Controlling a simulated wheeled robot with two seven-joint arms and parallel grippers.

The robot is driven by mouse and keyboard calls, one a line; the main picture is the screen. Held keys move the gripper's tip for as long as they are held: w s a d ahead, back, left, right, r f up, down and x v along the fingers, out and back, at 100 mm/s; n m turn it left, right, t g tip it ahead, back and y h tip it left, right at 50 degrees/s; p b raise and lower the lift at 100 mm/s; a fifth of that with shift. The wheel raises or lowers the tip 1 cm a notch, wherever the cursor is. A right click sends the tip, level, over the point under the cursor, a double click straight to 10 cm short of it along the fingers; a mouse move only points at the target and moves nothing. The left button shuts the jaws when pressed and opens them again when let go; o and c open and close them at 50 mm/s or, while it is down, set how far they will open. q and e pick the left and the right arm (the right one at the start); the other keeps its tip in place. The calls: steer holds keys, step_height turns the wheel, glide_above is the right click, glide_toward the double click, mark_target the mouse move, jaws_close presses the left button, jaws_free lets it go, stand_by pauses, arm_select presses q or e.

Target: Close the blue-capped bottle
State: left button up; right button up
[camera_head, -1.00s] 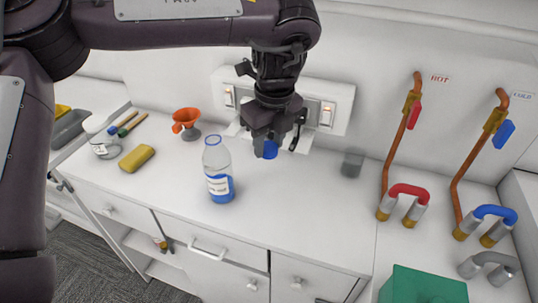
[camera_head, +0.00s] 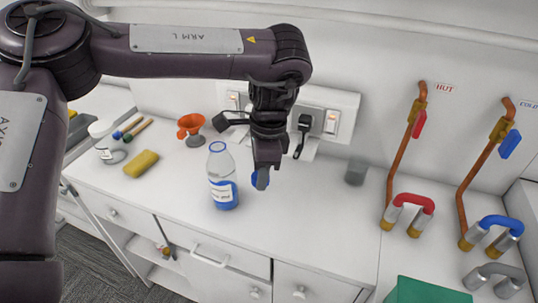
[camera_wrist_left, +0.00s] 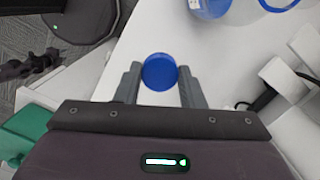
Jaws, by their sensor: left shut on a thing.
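A clear bottle (camera_head: 221,178) with a white label and blue lower part stands upright and uncapped on the white counter (camera_head: 290,217). Its open mouth faces up. My left gripper (camera_head: 262,180) is shut on a blue cap (camera_wrist_left: 160,72), just right of the bottle and above the counter. In the head view the finger hides most of the cap. In the left wrist view the cap sits between the two fingertips, and part of the bottle (camera_wrist_left: 210,6) shows at the top edge.
A small grey cup (camera_head: 356,172) stands at the back. Copper pipes (camera_head: 398,155) and a green box (camera_head: 425,290) are on the right. Wall sockets lie behind the gripper.

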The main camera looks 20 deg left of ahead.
arm_select(q)
steer(key=s+a+f+n, duration=0.1)
steer(key=f+n, duration=0.1)
steer(key=n, duration=0.4)
steer(key=s+a+f+n+h, duration=0.1)
steer(key=s+f+n, duration=0.1)
steer(key=n, duration=0.4)
steer(key=shift+f+n+g, duration=0.4)
steer(key=shift+a, duration=0.1)
